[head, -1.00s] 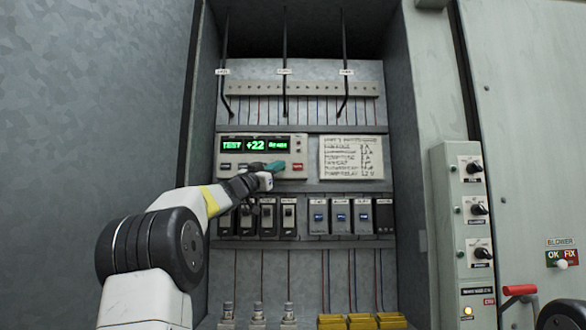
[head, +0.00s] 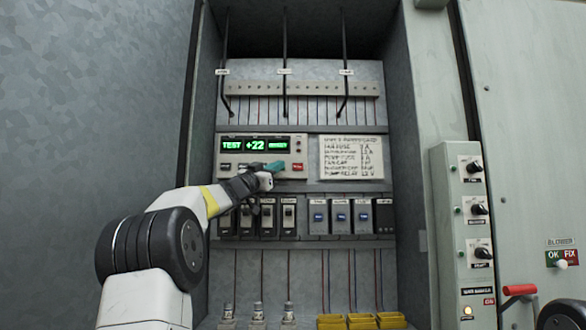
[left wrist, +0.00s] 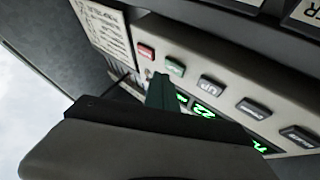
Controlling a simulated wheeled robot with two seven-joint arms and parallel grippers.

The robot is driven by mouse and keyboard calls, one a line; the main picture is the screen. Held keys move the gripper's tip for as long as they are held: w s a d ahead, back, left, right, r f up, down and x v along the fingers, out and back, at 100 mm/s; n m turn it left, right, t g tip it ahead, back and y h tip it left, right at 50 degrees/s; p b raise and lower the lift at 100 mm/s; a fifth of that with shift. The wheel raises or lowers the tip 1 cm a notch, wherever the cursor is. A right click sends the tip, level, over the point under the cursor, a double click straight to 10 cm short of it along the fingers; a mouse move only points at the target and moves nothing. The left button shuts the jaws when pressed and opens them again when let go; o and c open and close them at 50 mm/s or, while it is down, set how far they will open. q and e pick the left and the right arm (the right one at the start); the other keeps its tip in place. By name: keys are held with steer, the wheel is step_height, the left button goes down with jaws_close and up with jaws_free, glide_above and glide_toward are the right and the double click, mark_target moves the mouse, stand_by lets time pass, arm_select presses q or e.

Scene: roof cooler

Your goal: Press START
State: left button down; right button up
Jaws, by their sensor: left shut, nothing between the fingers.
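The control panel (head: 221,172) is a pale unit with a green-lit display (head: 256,145) reading TEST, +22 and a third field I cannot read surely. A red button (head: 298,167) shows at its right end. In the left wrist view the panel's buttons include a red one (left wrist: 146,52), a green one (left wrist: 174,68) and a grey UP button (left wrist: 210,86). My left gripper (head: 275,167) is shut and empty, its teal tip (left wrist: 162,93) right at the green button. I cannot tell whether they touch. The right gripper is out of view.
Breakers (head: 341,216) line a row below the panel. A printed card (head: 351,157) is to its right. Cabinet side walls (head: 408,180) enclose the bay. A knob box (head: 463,235) and a red handle (head: 520,290) stand outside at right.

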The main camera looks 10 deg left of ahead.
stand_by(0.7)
arm_select(q)
steer(key=shift+w+a, duration=0.1)
steer(key=shift+w, duration=0.3)
